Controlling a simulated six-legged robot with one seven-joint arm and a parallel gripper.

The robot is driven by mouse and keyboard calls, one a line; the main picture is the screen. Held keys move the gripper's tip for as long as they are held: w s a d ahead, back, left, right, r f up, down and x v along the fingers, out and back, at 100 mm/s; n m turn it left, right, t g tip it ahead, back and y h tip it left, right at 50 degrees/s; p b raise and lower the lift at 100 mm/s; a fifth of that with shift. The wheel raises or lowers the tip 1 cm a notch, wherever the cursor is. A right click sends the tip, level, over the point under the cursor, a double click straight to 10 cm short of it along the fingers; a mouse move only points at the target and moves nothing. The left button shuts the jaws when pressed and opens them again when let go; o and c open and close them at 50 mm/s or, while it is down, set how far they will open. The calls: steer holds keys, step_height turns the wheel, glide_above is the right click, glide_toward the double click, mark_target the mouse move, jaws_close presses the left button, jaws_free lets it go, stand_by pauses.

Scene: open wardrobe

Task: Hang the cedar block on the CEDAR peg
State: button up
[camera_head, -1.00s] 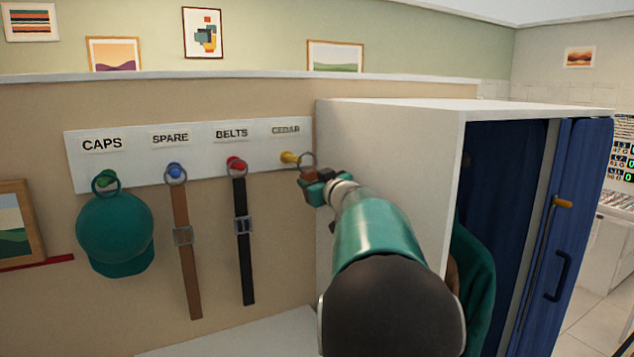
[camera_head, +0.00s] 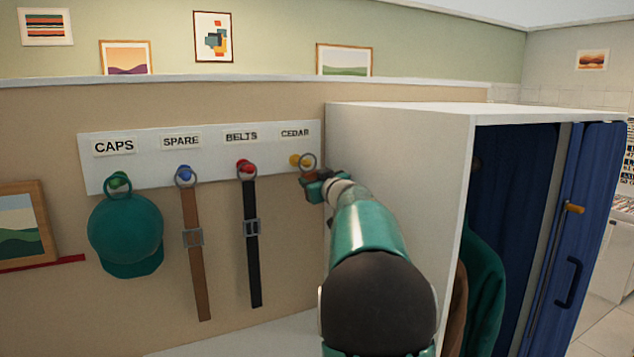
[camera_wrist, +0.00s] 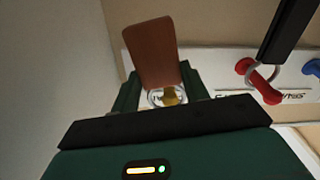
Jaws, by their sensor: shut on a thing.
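My gripper (camera_head: 316,181) is shut on the brown cedar block (camera_wrist: 152,52), which shows between its two green fingers in the wrist view. In the head view only a small brown part of the block (camera_head: 310,175) shows; the gripper hides the rest. The block's metal ring (camera_head: 308,161) stands above the gripper and overlaps the tip of the yellow CEDAR peg (camera_head: 295,160). In the wrist view the yellow peg (camera_wrist: 171,95) shows within the ring's outline. I cannot tell whether the peg passes through the ring.
The white peg board (camera_head: 214,168) also holds a green cap (camera_head: 125,232), a brown belt (camera_head: 194,260) and a black belt (camera_head: 251,270) to the left. The white wardrobe side (camera_head: 400,150) stands close on the right of my gripper.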

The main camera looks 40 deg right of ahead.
steer(key=shift+x, duration=0.95)
steer(key=shift+w+d+f, duration=0.2)
steer(key=shift+w+f, duration=0.35)
steer(key=shift+w, duration=0.15)
steer(key=o, duration=1.1)
steer(key=shift+c, duration=0.2)
steer(key=v, duration=1.3)
steer(key=shift+s+a, duration=0.15)
steer(key=shift+s, duration=0.2)
